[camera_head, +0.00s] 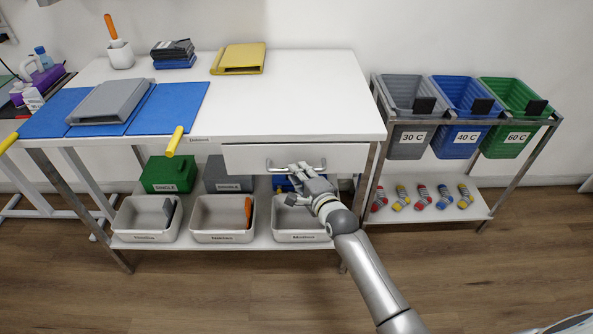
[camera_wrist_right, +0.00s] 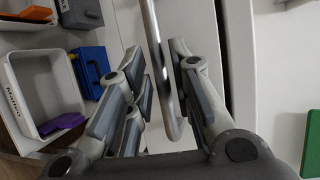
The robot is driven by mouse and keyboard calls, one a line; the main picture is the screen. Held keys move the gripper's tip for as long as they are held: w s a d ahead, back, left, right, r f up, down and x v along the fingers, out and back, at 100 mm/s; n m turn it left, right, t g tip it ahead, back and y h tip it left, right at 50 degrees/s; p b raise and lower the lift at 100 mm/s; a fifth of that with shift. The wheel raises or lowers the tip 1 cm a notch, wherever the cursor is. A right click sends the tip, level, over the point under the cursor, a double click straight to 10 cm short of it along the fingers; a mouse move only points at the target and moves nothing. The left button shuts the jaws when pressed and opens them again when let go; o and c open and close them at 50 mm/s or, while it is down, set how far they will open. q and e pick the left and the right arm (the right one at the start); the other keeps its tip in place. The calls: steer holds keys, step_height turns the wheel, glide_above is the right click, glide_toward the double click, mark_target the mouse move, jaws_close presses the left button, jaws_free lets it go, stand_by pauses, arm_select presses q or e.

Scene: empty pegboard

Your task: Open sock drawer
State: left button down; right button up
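The white drawer front (camera_head: 240,159) is under the right part of the white table, and it looks shut or nearly so. Its metal bar handle (camera_head: 279,163) runs across the front. My right gripper (camera_head: 296,178) is at the handle, reaching up from below right. In the right wrist view the handle (camera_wrist_right: 153,35) passes between the fingers of my right gripper (camera_wrist_right: 162,85). The fingers are apart, with a gap on the left of the bar; whether the right finger touches it I cannot tell. My left gripper is out of view.
Several coloured socks (camera_head: 422,196) lie on the low shelf at right, under grey, blue and green bins (camera_head: 505,95). White trays (camera_head: 222,236) and a green toolbox (camera_head: 168,175) stand below the table. The table top (camera_head: 300,90) is clear at right.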

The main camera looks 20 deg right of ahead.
steer(key=shift+x, duration=1.25)
jaws_close()
